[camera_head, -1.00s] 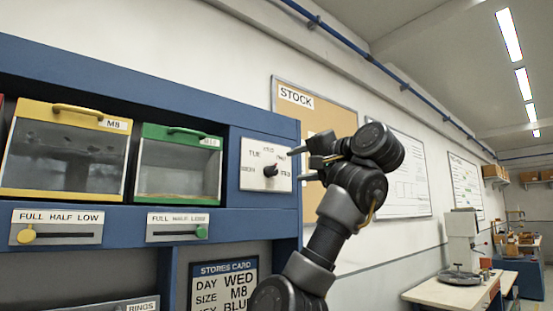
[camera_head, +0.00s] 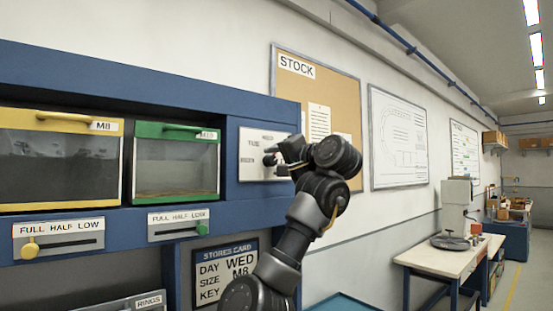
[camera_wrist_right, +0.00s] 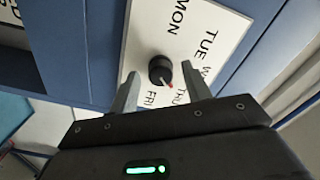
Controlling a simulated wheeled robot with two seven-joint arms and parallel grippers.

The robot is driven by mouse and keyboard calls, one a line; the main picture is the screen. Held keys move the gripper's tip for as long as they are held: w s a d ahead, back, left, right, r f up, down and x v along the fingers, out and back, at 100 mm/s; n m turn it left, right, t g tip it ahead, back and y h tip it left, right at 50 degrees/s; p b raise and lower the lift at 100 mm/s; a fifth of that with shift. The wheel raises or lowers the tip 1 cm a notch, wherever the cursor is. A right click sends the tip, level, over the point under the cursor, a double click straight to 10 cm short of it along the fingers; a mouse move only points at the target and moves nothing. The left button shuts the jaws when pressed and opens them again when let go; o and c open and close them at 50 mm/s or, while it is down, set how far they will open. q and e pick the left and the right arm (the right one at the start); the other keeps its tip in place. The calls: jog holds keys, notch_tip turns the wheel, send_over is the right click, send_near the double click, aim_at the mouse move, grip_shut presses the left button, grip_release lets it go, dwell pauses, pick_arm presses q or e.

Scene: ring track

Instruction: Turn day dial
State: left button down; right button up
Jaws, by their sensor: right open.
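In the right wrist view the red pointer is aimed toward THU. My right gripper (camera_wrist_right: 170,92) is open, with its fingertips on either side of the knob's near side; I cannot tell whether they touch it. In the head view the plate (camera_head: 252,152) is on the blue cabinet, and my right gripper (camera_head: 280,158) partly hides its right side and the knob. My left gripper is not in view.
A stores card (camera_head: 228,272) reads DAY WED, SIZE M8. Left of the dial are a yellow-framed M8 bin (camera_head: 60,118) and a green-framed bin (camera_head: 176,130), with level sliders below. A stock board (camera_head: 345,90) hangs right.

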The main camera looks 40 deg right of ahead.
jog(key=shift+a, duration=0.1)
jog(key=c, duration=1)
jog(key=shift+f, duration=0.1)
jog(key=shift+b, duration=0.55)
jog(key=n+b, duration=0.2)
jog(key=b, duration=0.1)
jog(key=n+b, duration=0.2)
jog(key=b, duration=0.1)
jog(key=shift+f+n, duration=0.2)
jog(key=shift+n, duration=0.2)
jog(key=n+b, duration=0.2)
jog(key=shift+r+n+b, duration=0.15)
jog(key=shift+n+b, duration=0.15)
jog(key=shift+b, duration=0.1)
jog(key=shift+r+n+b, duration=0.15)
jog(key=shift+n+b, duration=0.35)
jog(key=shift+n, duration=0.2)
jog(key=shift+r, duration=0.1)
